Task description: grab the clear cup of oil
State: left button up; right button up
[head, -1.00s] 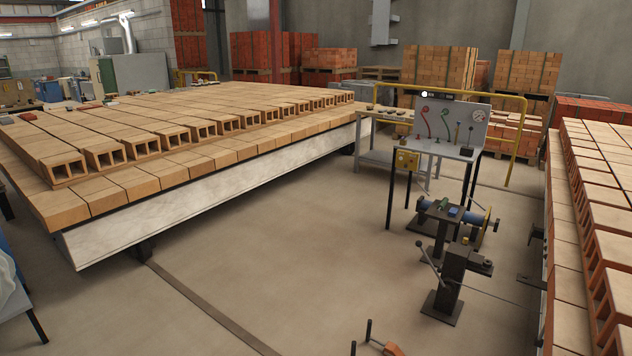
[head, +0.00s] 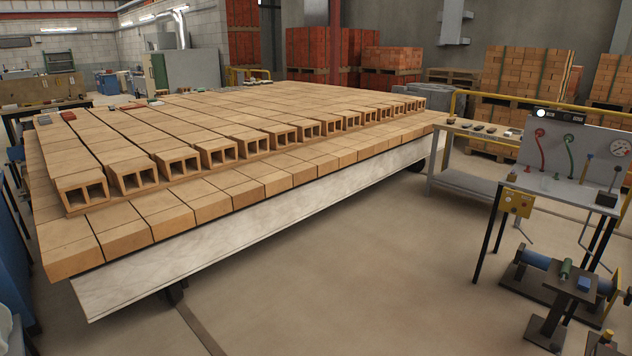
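I cannot make out a clear cup of oil in the head view. Small objects stand on the grey control stand (head: 572,182) at the right, too small to tell apart. Small dark items lie on the side table (head: 466,182) behind it, also too small to name. Neither of my grippers is in view.
A large platform (head: 250,240) covered with rows of hollow bricks (head: 180,160) fills the left and middle. A machine with a blue cylinder (head: 537,260) stands at the lower right. Brick pallets (head: 520,75) and a yellow rail (head: 590,109) are behind. The floor (head: 390,280) between is clear.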

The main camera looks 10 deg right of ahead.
aim_at(547, 183)
jog(key=i, duration=1.2)
jog(key=i+z, duration=0.3)
jog(key=i+j+z, duration=0.3)
jog(key=i+l+z, duration=0.25)
jog(key=i+z, duration=0.15)
jog(key=i, duration=0.15)
jog(key=i+z, duration=0.35)
jog(key=i, duration=0.25)
jog(key=i+z, duration=0.4)
jog(key=i, duration=0.2)
